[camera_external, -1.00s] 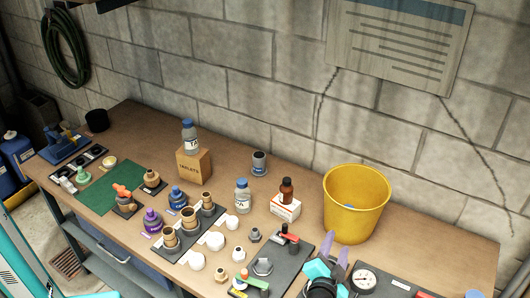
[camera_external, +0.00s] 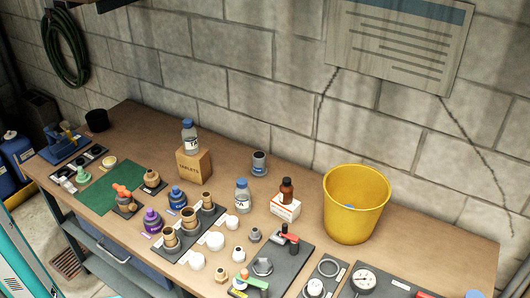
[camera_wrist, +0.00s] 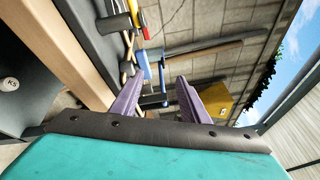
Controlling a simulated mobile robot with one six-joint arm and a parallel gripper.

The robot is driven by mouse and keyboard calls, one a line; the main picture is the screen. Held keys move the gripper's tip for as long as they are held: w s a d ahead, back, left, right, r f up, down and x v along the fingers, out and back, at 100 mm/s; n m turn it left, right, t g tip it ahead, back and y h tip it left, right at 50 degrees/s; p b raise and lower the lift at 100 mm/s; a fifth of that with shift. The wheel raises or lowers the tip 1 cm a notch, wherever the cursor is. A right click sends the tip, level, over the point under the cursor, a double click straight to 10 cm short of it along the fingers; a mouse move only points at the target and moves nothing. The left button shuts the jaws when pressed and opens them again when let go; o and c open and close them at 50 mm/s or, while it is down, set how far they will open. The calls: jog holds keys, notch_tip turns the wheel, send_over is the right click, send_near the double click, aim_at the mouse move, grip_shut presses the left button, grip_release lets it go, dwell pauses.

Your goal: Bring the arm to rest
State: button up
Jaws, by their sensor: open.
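My gripper (camera_wrist: 157,84) shows in the wrist view, with two purple fingers standing apart and nothing between them. Its teal body fills the bottom of that view. In the external view the gripper is out of frame.
The bench (camera_external: 440,245) carries a yellow bucket (camera_external: 352,210), a tablets box (camera_external: 194,164), several bottles and a green mat (camera_external: 100,192). A block wall stands behind. The wrist view shows a yellow box (camera_wrist: 216,101) and a blue tool (camera_wrist: 143,65).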

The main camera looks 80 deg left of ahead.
jog(key=s+d+f+m+g+h+p, duration=0.1)
jog(key=d+f+m+p, duration=0.15)
jog(key=f, duration=0.65)
jog(key=s+d+f+m+h+p, duration=0.1)
jog(key=d+f+m+h+p, duration=0.15)
jog(key=f, duration=0.65)
jog(key=s+a+f+n+g+y, duration=0.1)
jog(key=s+a+f+n+g, duration=0.25)
jog(key=a+f, duration=0.35)
jog(key=s+a+f+n+g+y+p, duration=0.1)
jog(key=s+a+f+n+g, duration=0.15)
jog(key=s+a+f, duration=0.45)
jog(key=s+a+f+n+g+y, duration=0.2)
jog(key=a+f+g, duration=0.1)
jog(key=a+f, duration=0.4)
jog(key=s+a+f+n+g+h, duration=0.1)
jog(key=s+a+f+n+g, duration=0.2)
jog(key=s+a, duration=0.35)
jog(key=s+a+f+n+g+h, duration=0.1)
jog(key=s+a+f+n+g, duration=0.25)
jog(key=s, duration=0.55)
jog(key=s+d+f+n+g+h+p, duration=0.1)
jog(key=s+n+g+h, duration=0.4)
jog(key=s, duration=1.3)
notch_tip(320, 180, down, 2)
jog(key=d+n+h, duration=0.1)
jog(key=n, duration=0.1)
jog(key=shift+d+n+g, duration=0.35)
jog(key=shift+d, duration=0.05)
